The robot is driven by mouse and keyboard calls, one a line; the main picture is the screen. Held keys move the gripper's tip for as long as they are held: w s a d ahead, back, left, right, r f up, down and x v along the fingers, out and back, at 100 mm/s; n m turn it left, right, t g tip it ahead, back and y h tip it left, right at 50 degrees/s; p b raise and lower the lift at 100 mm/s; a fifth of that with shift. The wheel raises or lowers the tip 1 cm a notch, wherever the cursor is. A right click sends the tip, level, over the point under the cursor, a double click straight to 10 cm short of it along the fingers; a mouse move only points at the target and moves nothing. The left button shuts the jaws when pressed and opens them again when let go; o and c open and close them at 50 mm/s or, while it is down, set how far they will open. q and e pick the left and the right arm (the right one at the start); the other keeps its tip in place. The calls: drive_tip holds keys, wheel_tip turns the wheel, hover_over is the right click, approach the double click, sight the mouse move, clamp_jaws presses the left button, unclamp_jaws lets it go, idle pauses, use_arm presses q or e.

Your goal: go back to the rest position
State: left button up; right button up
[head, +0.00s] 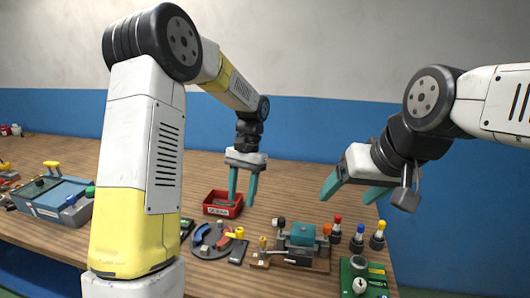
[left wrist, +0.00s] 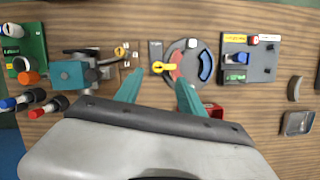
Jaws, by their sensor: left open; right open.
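My left gripper (head: 243,188) hangs fingers-down over the workbench (head: 130,155), beside the red bin in the picture. Its teal fingers are apart and hold nothing. In the left wrist view the fingers of the left gripper (left wrist: 158,90) are spread over bare wood and the round grey plate's near edge. My right gripper (head: 345,192) is at the right, above the bottles and the teal vise. Its teal fingers are apart with nothing between them.
A red bin (head: 223,204), a round grey plate (head: 212,246), a teal vise (head: 302,236), several small bottles (head: 357,238) and a green board (head: 374,272) crowd the bench. A blue-grey case (head: 58,197) stands at left. Bare wood lies behind the bin.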

use_arm(q)
drive_tip(key=s+a+r+n+t+h, duration=0.1)
drive_tip(key=s+a+r+n+t, duration=0.1)
drive_tip(key=s+r+t, duration=0.2)
drive_tip(key=s+a+r+n+t+h, duration=0.2)
drive_tip(key=s+r+t, duration=0.3)
drive_tip(key=s+r, duration=0.5)
drive_tip(key=s+a, duration=0.1)
drive_tip(key=s, duration=0.4)
drive_tip(key=shift+s+r+h, duration=0.15)
drive_tip(key=shift+s+h, duration=0.15)
